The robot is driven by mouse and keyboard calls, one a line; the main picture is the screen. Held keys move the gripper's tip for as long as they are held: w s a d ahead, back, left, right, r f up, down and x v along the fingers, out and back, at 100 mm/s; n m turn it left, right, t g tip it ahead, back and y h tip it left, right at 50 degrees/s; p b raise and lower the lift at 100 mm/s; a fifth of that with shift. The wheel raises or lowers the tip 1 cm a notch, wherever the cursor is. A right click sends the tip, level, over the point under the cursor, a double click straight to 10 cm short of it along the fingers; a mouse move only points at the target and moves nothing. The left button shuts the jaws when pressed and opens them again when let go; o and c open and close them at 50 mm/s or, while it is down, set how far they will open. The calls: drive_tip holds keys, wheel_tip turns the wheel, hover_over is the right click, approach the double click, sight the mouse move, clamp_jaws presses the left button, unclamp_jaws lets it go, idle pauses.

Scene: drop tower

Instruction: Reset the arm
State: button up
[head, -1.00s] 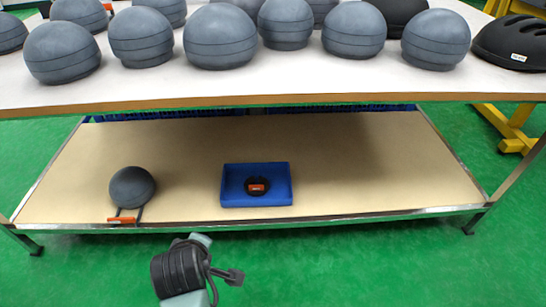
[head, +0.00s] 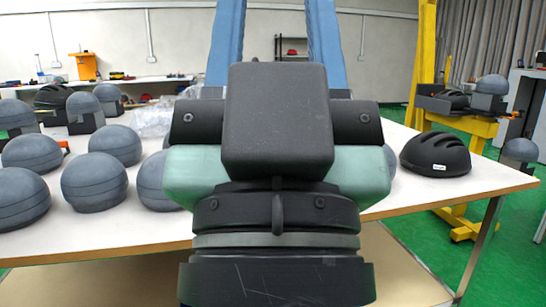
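My gripper (head: 277,120) fills the middle of the head view, seen from behind, raised in front of the white table. It is black with pale green blocks at each side. Its fingers are hidden behind its own body, so I cannot see whether it is open or shut, or whether it holds anything.
Several grey headforms (head: 94,182) stand on the white table (head: 480,178), mostly at left. A black helmet (head: 435,154) sits at right. Two blue uprights (head: 227,42) rise behind my gripper. A yellow stand (head: 470,124) is at right. Green floor (head: 420,258) is open at right.

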wheel_tip(320, 180, up, 36)
drive_tip(key=p, duration=3.3)
drive_tip(key=shift+w+a+f, duration=0.15)
drive_tip(key=shift+f, duration=0.05)
